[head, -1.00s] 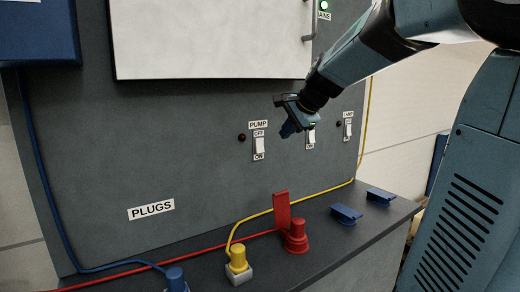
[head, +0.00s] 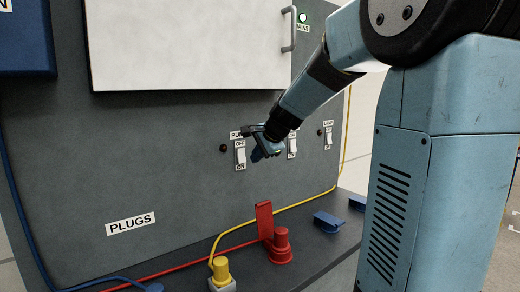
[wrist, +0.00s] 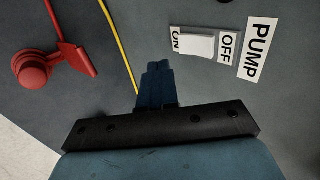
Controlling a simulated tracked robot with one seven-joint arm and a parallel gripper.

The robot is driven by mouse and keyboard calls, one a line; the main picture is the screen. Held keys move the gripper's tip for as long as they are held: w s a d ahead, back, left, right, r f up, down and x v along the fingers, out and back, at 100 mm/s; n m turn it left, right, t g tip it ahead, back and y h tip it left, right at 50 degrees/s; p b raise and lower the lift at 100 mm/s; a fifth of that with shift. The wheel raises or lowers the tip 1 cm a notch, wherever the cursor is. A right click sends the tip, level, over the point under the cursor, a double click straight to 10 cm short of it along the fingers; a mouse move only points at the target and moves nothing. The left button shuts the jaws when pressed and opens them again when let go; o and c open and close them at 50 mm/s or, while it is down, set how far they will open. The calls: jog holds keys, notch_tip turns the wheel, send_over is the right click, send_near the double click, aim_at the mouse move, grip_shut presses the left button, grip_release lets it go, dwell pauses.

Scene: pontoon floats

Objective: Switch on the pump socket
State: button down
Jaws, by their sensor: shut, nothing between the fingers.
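The pump switch (head: 240,156) is a white rocker on the grey panel, with OFF above it and ON below. In the wrist view the rocker (wrist: 197,46) lies right of my fingertips, beside its PUMP label (wrist: 258,48). Which way it is tipped I cannot tell. A small dark lamp (head: 223,148) left of the switch looks unlit. My gripper (head: 257,157) is shut and empty, just right of the pump switch at about its height. In the wrist view its blue fingers (wrist: 156,70) are together, and a gap to the rocker shows.
Two similar switches stand to the right, the middle one (head: 292,147) partly behind my gripper and the LAMP one (head: 328,138). A ledge below holds a red plug (head: 280,246), a yellow plug (head: 221,270) and a blue cover (head: 328,221). A green MAINS light (head: 303,18) glows above.

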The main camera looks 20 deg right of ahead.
aim_at(243, 163)
jog(key=shift+w+a+f, duration=0.3)
jog(key=shift+w, duration=0.55)
jog(key=shift+w+a+f, duration=0.25)
jog(key=shift+w+f, duration=0.1)
jog(key=shift+w, duration=0.45)
jog(key=shift+w+a+f, duration=0.3)
jog(key=shift+w, duration=0.55)
jog(key=shift+w+a+f, duration=0.1)
jog(key=shift+w+f, duration=0.15)
jog(key=shift+w, duration=0.1)
jog(key=shift+r, duration=0.2)
